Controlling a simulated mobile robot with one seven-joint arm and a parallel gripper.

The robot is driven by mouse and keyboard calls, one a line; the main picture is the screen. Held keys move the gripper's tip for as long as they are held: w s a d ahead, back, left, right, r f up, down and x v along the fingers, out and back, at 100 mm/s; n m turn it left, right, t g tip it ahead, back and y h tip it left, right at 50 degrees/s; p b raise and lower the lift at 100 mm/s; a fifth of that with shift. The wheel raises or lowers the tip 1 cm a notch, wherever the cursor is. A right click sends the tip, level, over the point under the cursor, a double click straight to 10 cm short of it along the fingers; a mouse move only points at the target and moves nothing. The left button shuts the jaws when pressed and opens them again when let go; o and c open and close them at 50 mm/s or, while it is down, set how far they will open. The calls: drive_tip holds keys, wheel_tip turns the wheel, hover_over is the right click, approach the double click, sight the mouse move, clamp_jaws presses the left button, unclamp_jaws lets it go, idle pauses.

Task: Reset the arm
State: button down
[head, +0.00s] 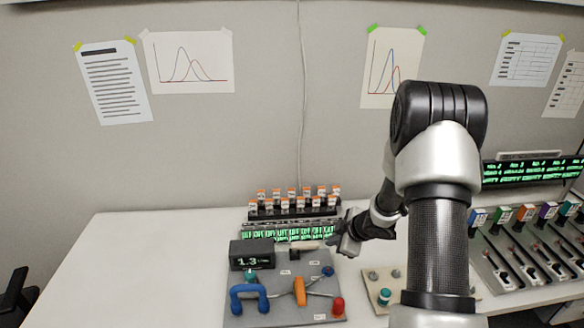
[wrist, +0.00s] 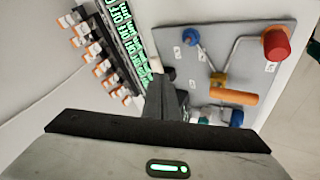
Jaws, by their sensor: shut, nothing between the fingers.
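My arm (head: 440,240) rises on the right of the head view and bends down to the left. My gripper (head: 346,246) is above the back right corner of the grey panel (head: 290,262), apart from its controls as far as I can tell. In the wrist view, my gripper (wrist: 165,97) has its dark fingers closed together with nothing held. The panel carries a blue handle (head: 249,296), an orange lever (head: 299,291), a red knob (head: 338,306) and a small display (head: 251,255) reading about 1.3.
A smaller plate with a teal knob (head: 384,296) is right of the panel. Coloured-tag levers (head: 525,212) stand far right. The white table (head: 150,260) is clear at left.

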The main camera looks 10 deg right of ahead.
drive_tip(key=d+r+m+t+h, duration=0.1)
drive_tip(key=d+r+m+h, duration=0.25)
drive_tip(key=r, duration=1.25)
drive_tip(key=s+a+r+m+h, duration=0.1)
drive_tip(key=s+r+m+h, duration=0.3)
drive_tip(key=s+r, duration=0.6)
drive_tip(key=s+a+r+m+y, duration=0.1)
drive_tip(key=s+a+r+m, duration=0.1)
drive_tip(key=s+a, duration=0.2)
drive_tip(key=s+a+r+m+g+y, duration=0.1)
drive_tip(key=s+a+m+y, duration=0.1)
drive_tip(key=s, duration=0.8)
drive_tip(key=s+a+r+m+g+y, duration=0.1)
drive_tip(key=s+a+r+m, duration=0.1)
drive_tip(key=s+a, duration=0.3)
drive_tip(key=shift+s+a+r+y, duration=0.3)
drive_tip(key=shift+s+r+y, duration=0.05)
drive_tip(key=shift+s, duration=0.8)
